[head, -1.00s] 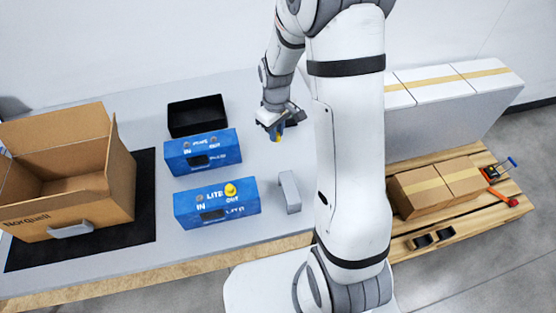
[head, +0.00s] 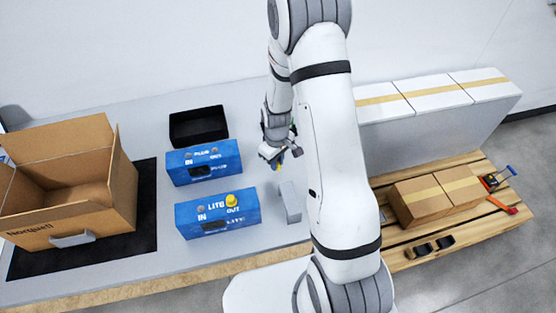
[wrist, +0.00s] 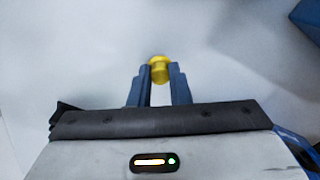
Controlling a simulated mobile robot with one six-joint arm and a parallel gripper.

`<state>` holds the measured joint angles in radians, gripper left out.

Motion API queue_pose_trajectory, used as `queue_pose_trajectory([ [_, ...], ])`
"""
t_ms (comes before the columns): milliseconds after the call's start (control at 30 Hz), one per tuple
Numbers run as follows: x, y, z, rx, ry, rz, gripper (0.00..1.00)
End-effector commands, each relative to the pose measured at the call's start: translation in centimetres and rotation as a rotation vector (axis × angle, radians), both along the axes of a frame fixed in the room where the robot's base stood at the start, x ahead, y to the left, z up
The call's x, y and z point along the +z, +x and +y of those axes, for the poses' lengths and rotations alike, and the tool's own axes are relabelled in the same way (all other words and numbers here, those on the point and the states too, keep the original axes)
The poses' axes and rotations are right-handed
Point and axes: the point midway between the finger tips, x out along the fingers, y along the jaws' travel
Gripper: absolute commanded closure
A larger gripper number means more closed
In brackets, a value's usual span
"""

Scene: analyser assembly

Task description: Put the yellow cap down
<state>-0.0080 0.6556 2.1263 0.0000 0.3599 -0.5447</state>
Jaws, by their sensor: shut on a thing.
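A yellow cap (wrist: 159,68) is held between the fingertips of my gripper (wrist: 160,75) in the wrist view. In the head view my gripper (head: 277,163) points down over the grey table, right of the blue boxes, with a bit of yellow at its tips. The cap's height above the table is hard to tell. A second yellow cap (head: 231,200) sits on top of the front blue box (head: 217,216).
A second blue box (head: 203,163) and a black tray (head: 198,126) stand behind. A grey block (head: 290,202) is close in front of my gripper. An open cardboard box (head: 100,200) is at left on a black mat (head: 147,205). Bare table (head: 253,172) lies between.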

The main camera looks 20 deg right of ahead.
Motion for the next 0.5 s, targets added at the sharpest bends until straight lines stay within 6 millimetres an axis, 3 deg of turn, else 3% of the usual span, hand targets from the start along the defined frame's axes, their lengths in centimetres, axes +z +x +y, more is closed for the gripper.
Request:
queue_pose_trajectory([
  [67, -0.41, 0.00, -0.01, 0.000, 0.000, 0.000, 1.00],
  [100, -0.32, 0.01, -0.02, 0.000, 0.000, 0.000, 0.82],
  [300, -0.24, 0.00, -0.04, -0.001, 0.000, 0.000, 0.65],
  [500, -0.23, 0.00, -0.06, -0.001, 0.000, 0.000, 0.61],
])
